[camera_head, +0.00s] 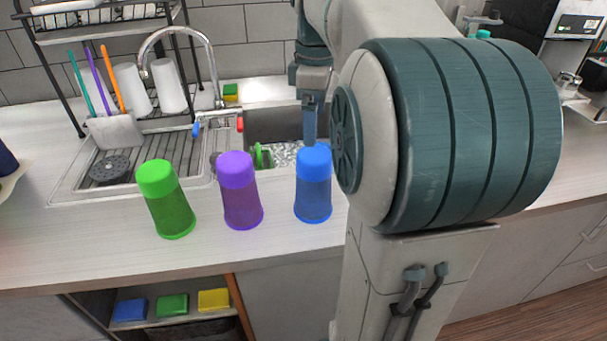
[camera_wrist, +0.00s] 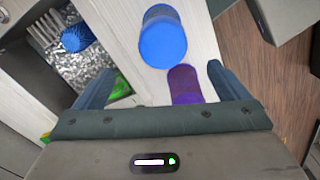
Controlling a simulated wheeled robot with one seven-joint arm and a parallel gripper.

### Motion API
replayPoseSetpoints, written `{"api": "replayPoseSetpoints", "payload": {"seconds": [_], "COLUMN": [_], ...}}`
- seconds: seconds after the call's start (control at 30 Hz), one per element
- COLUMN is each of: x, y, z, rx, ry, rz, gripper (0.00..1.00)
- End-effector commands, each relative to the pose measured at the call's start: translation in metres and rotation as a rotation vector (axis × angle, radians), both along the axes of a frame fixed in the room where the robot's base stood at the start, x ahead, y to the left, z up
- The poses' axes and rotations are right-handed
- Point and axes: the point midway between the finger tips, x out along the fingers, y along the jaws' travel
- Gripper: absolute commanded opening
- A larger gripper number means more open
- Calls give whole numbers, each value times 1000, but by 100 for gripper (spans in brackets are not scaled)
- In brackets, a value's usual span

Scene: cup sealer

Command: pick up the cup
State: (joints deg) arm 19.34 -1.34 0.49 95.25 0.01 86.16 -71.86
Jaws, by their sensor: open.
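Three lidded cups stand upright in a row on the counter in the head view. The green cup (camera_head: 166,200) is at the left, the purple cup (camera_head: 240,190) in the middle and the blue cup (camera_head: 313,184) at the right. My gripper (camera_head: 309,125) points down just behind and above the blue cup in the head view. In the wrist view my gripper (camera_wrist: 158,85) is open, with its fingers wide apart. The blue cup (camera_wrist: 163,38) lies beyond the fingertips, and the purple cup (camera_wrist: 184,85) shows between the fingers. Nothing is held.
The sink (camera_head: 268,128) with its faucet (camera_head: 180,40) lies behind the cups. A dish rack (camera_head: 110,15) stands at the back left above a drainboard. A shelf below the counter holds colored sponges (camera_head: 172,306). The counter front (camera_head: 100,262) is clear.

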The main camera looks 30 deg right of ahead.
Motion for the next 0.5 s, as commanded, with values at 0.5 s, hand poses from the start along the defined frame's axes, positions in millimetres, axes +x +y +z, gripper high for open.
{"api": "replayPoseSetpoints", "payload": {"seconds": [0.5], "x": [-1], "y": [1], "z": [-75], "rx": [0], "ry": [0], "rz": [0], "gripper": [94]}}
